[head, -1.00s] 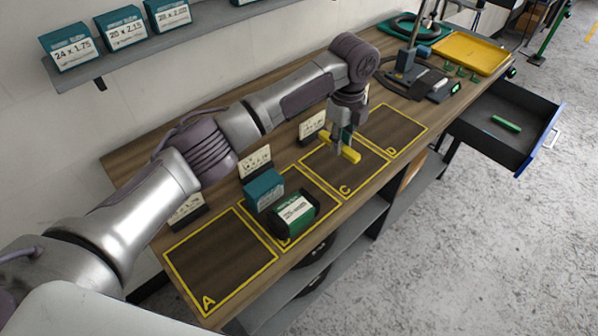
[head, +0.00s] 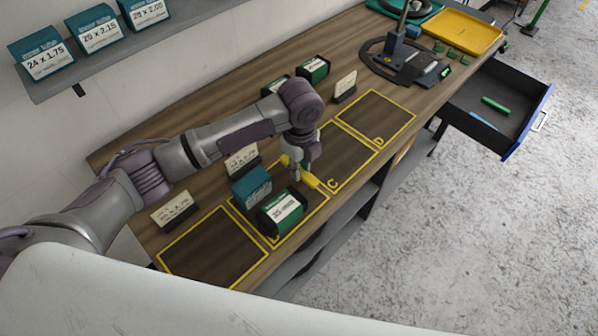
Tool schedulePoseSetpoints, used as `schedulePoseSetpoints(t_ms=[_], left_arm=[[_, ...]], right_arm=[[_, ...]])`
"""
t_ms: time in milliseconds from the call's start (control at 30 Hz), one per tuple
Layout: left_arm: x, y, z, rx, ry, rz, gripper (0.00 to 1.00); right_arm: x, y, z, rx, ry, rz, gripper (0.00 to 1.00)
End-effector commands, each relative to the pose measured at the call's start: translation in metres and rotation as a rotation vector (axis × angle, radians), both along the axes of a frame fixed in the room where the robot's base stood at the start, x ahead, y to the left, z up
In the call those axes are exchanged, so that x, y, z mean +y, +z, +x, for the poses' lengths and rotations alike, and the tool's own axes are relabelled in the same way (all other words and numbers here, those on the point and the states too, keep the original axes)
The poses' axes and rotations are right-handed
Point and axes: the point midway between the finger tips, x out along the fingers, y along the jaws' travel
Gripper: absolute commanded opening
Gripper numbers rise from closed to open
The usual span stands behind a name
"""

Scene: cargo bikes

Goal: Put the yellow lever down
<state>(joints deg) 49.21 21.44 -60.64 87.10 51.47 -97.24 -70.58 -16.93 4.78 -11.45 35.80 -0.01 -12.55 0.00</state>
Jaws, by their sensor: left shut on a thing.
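The yellow lever (head: 310,181) is a short yellow bar over the bench, near the line between the marked square C (head: 345,160) and the square with the boxes to its left. My left gripper (head: 303,174) points down and is shut on it, with part of the lever showing on either side of the fingers. I cannot tell whether the lever touches the bench top. My right gripper is not in view.
A teal box (head: 251,187) and a green box (head: 282,212) stand close left of the lever. Squares C and D (head: 375,117) look empty. A scale-like stand (head: 402,60), a yellow tray (head: 464,36) and an open drawer (head: 500,98) are farther right.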

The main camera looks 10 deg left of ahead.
Motion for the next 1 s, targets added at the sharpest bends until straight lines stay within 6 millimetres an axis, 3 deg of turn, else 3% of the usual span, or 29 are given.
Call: schedulePoseSetpoints(t_ms=[367, 733, 767, 800, 1000], left_arm=[[0.001, -0.039, -0.003, -0.001, 0.000, -0.001, 0.01], [0.002, -0.045, -0.002, -0.001, 0.001, 0.000, 0.01], [0.002, -0.045, -0.002, -0.001, 0.001, 0.000, 0.23], [0.002, -0.045, -0.002, -0.002, 0.001, 0.000, 0.30], [0.002, -0.045, -0.002, -0.002, 0.000, 0.000, 0.32]], right_arm=[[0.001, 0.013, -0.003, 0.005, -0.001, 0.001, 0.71], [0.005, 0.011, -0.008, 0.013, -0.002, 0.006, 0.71], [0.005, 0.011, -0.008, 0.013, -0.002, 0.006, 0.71], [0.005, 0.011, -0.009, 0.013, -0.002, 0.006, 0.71], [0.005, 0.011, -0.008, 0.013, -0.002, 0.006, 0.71]])
